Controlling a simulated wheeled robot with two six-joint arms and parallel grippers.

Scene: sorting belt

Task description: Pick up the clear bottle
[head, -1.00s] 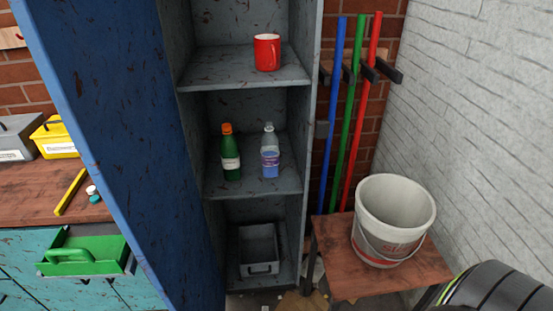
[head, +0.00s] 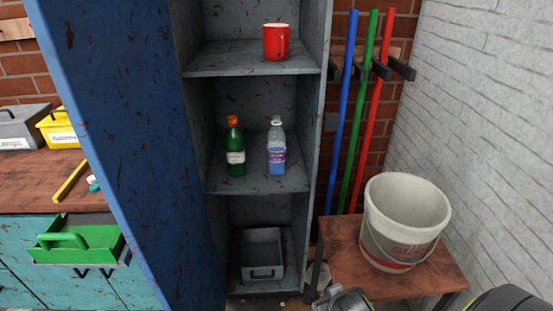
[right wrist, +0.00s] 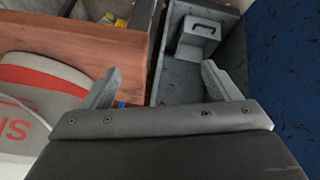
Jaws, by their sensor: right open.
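The clear bottle (head: 276,152) stands upright on the middle shelf of the open locker in the head view. It has a pale cap, a purple label and bluish contents. A green bottle (head: 236,150) with an orange cap stands just to its left, with a small gap between them. My right gripper (right wrist: 161,70) is open and empty in the right wrist view, with the locker's lower part and the wooden bench beyond its fingers. It is well below and away from the clear bottle, which that view does not show. My left gripper is not in view.
A red mug (head: 276,43) is on the shelf above, and a grey bin (head: 263,256) is at the bottom. The blue locker door (head: 120,130) stands open at left. A white bucket (head: 405,215) sits on the wooden bench (head: 345,255) at right, below coloured poles (head: 358,120).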

